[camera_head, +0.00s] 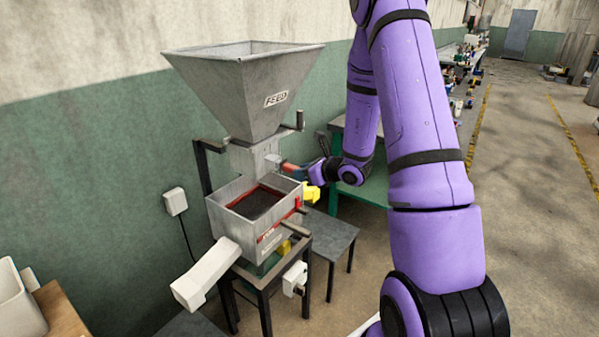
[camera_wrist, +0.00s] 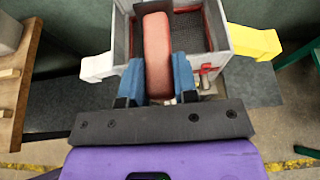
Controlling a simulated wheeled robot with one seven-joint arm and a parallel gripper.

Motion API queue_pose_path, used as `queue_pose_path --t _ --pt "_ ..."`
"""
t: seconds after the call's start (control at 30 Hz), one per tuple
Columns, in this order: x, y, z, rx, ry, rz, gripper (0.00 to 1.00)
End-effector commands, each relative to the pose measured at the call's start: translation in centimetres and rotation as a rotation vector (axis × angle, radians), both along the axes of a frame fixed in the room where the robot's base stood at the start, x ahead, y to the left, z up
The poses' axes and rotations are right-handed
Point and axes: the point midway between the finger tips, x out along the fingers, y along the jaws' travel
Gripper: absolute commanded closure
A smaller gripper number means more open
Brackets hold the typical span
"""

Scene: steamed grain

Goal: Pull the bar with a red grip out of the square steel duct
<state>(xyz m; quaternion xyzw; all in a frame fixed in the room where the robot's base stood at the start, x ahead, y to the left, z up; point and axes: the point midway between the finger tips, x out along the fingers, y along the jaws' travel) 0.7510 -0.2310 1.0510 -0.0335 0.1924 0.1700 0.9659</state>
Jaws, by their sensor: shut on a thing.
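The square steel duct (camera_head: 246,158) hangs below the steel feed hopper (camera_head: 243,85). The red grip (camera_head: 290,167) of the bar sticks out at the duct's right side, toward my arm. My gripper (camera_head: 309,169), with blue fingers, is at the grip from the right. In the wrist view, the red grip (camera_wrist: 157,45) lies lengthwise between the two blue fingers, which are shut on its sides. A grey steel part (camera_wrist: 150,6) shows at the grip's far end. How deep the bar sits in the duct is hidden.
An open steel box (camera_head: 229,210) with a red-edged screen stands below the duct. A white chute (camera_head: 205,272) juts out front left and a yellow spout (camera_head: 311,193) right. A green bench (camera_head: 362,187) is behind my arm. The floor at right is clear.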

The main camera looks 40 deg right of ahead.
Motion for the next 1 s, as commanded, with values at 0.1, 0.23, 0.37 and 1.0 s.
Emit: queue_pose_path --t 0.1,0.23,0.37,1.0 --pt "-0.7 -0.2 0.1 0.0 -0.001 -0.001 1.0" --pt "-1.4 -0.6 0.1 0.0 -0.002 -0.002 1.0" --pt "-2.1 -0.8 0.1 -0.001 -0.003 0.0 1.0" --pt "-5.7 -2.1 0.1 -0.001 -0.001 -0.001 1.0"
